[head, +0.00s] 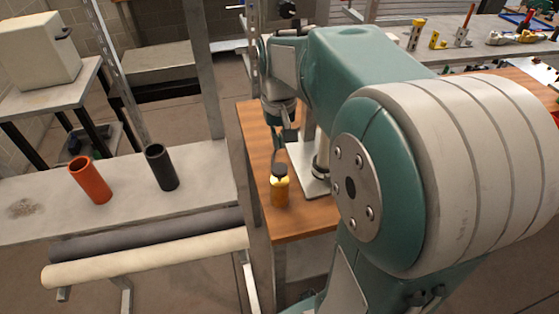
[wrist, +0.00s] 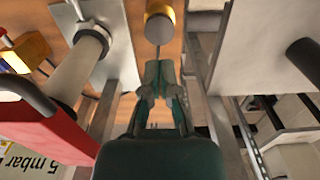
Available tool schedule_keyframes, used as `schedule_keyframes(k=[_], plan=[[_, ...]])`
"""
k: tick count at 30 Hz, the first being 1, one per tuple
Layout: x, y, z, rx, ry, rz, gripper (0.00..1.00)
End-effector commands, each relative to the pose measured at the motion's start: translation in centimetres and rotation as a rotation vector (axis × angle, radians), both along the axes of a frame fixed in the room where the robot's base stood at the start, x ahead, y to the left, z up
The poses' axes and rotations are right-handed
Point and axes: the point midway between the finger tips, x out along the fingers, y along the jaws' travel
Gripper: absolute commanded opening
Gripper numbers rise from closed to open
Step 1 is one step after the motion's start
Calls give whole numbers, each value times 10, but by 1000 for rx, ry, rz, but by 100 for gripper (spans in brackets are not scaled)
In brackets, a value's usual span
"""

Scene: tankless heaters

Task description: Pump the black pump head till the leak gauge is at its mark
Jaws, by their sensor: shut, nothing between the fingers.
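The yellow bottle (head: 280,193) stands upright on the wooden bench with the black pump head (head: 279,170) on top. In the wrist view the bottle (wrist: 161,8) is at the top centre, and its head shows as a greyish disc (wrist: 158,29). My gripper (head: 278,150) is shut and empty, pointing down just above and behind the pump head. In the wrist view my gripper (wrist: 159,68) is just below the disc; I cannot tell if it touches. A white label reading "5 mbar" (wrist: 35,155) shows beside a red housing (wrist: 50,125). No gauge needle shows.
A metal upright (head: 214,75) rises at the bench's left. Red (head: 91,180) and black (head: 161,167) tubes stand on the left shelf. My arm hides much of the bench.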

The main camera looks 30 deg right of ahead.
Motion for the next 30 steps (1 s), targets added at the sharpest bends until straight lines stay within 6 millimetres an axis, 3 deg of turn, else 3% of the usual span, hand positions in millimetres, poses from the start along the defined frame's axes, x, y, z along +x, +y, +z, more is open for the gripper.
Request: schedule_keyframes(k=[3,10,15,26,30], plan=[[-1,0,-24,2,6,0,0],[-1,0,-59,1,3,0,0],[0,0,-69,0,0,0,0],[0,0,-72,0,1,0,0],[0,0,-88,1,4,0,0]])
